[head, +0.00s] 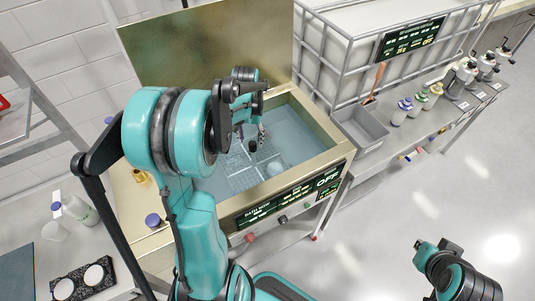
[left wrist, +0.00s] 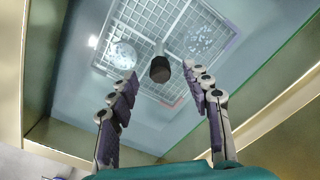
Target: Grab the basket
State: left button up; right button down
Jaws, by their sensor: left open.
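The basket (head: 236,181) is a wire mesh tray lying in the bluish liquid of an open bath. It also shows in the left wrist view (left wrist: 152,20), with a pale upright handle ending in a dark knob (left wrist: 160,69). Round glassy pieces (left wrist: 122,53) lie in it. My left gripper (head: 250,137) is over the bath, pointing down. In the left wrist view its two purple-padded fingers (left wrist: 161,76) are spread, with the knob seen between their tips. I cannot tell its exact depth from the knob. Part of my right arm is at the lower right; its fingers do not show.
The bath's brass-coloured rim (head: 325,135) surrounds the basket, with a raised lid (head: 200,50) behind. A grey bin (head: 360,128) stands to the right, near a caged tank (head: 365,50) and several bottles. A white bottle (head: 78,210) stands at the left.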

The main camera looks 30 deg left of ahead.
aim_at(253, 150)
pick_arm(q)
jog(key=shift+w+a+f, duration=0.15)
jog(key=shift+a+f, duration=0.05)
notch_tip(253, 150, down, 3)
jog(key=shift+r+b, duration=0.2)
jog(key=shift+b, duration=0.2)
jog(key=f, duration=0.1)
jog(key=f+b, duration=0.1)
jog(key=f, duration=0.3)
jog(key=shift+w+d+f+b, duration=0.1)
jog(key=shift+w+d+b, duration=0.05)
jog(key=shift+w+b, duration=0.2)
jog(key=shift+c, duration=1.2)
grip_shut()
